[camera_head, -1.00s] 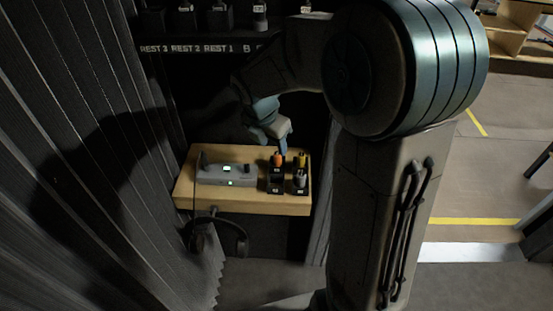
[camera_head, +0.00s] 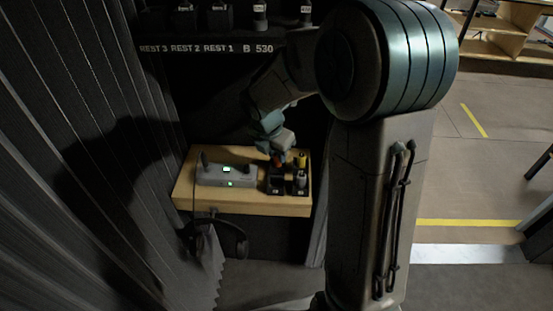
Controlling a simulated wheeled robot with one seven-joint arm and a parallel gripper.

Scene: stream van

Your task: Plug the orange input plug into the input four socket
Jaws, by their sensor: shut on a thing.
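The orange plug (camera_head: 275,161) stands at the back left of the black socket block (camera_head: 275,188) on the wooden shelf. My gripper (camera_head: 279,153) is right over it, shut on its upper part, which the fingers partly hide. A yellow plug (camera_head: 301,159) and a grey plug (camera_head: 300,180) stand in the right side of the block. Which socket is input four cannot be read at this size.
A dark upper shelf (camera_head: 200,48) with rest labels holds several dark items. A ribbed wall (camera_head: 70,170) closes the left.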

